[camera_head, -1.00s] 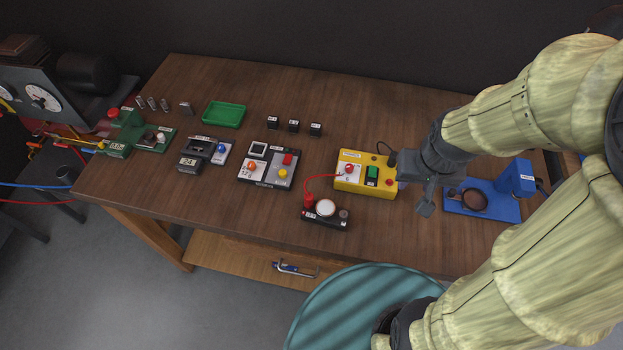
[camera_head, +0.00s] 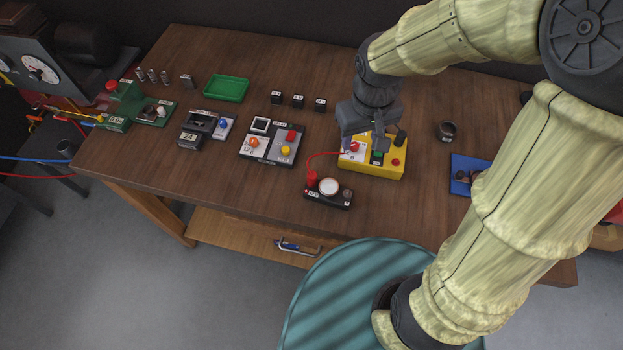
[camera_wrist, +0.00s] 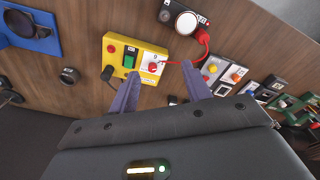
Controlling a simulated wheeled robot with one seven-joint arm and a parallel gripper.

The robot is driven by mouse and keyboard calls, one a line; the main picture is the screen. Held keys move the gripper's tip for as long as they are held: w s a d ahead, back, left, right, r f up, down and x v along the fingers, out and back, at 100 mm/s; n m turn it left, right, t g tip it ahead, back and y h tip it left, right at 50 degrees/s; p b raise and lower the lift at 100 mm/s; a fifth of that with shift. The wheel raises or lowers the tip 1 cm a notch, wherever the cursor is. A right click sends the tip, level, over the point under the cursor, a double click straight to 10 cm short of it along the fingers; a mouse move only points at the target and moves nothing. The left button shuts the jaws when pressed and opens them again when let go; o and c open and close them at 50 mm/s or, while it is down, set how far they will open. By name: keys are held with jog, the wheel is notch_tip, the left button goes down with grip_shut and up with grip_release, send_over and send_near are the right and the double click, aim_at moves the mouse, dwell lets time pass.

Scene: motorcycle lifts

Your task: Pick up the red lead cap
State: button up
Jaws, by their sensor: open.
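A red lead runs from a red cap (camera_head: 312,178) on a small black device with a round white dial (camera_head: 329,187) to a red round piece (camera_head: 353,147) on the yellow box (camera_head: 385,163). I cannot tell for certain which end is the red lead cap. In the wrist view the cap on the black device (camera_wrist: 203,37) is at the top, and the red piece on the yellow box (camera_wrist: 152,67) shows between my fingers. My gripper (camera_head: 364,143) is open and empty, above the yellow box. Its fingers (camera_wrist: 160,72) point toward the box's red piece; contact cannot be told.
A grey-and-black panel with coloured buttons (camera_head: 270,146) stands left of the yellow box. A dark round cup (camera_head: 447,130) and a blue stand (camera_head: 462,170) are to the right. Small black blocks (camera_head: 298,100) and a green tray (camera_head: 227,89) lie behind. The table's front left is bare.

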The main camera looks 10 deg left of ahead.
jog(key=s+a+n+g, duration=0.1)
jog(key=a+n, duration=0.2)
jog(key=a, duration=0.6)
jog(key=shift+s+a+n+b, duration=0.2)
jog(key=shift+a+n+b, duration=0.1)
send_over(312, 175)
notch_tip(312, 175, down, 11)
jog(key=shift+d+f+p, duration=0.1)
jog(key=shift+f+p, duration=0.05)
jog(key=shift+p, duration=0.15)
jog(key=shift+f, duration=0.45)
jog(key=shift+f, duration=0.1)
jog(key=f, duration=0.2)
jog(key=f+p, duration=0.1)
jog(key=f, duration=0.1)
jog(key=shift+w+f, duration=0.2)
jog(key=shift+f, duration=0.15)
jog(key=shift+s+f, duration=0.1)
jog(key=shift+s, duration=0.05)
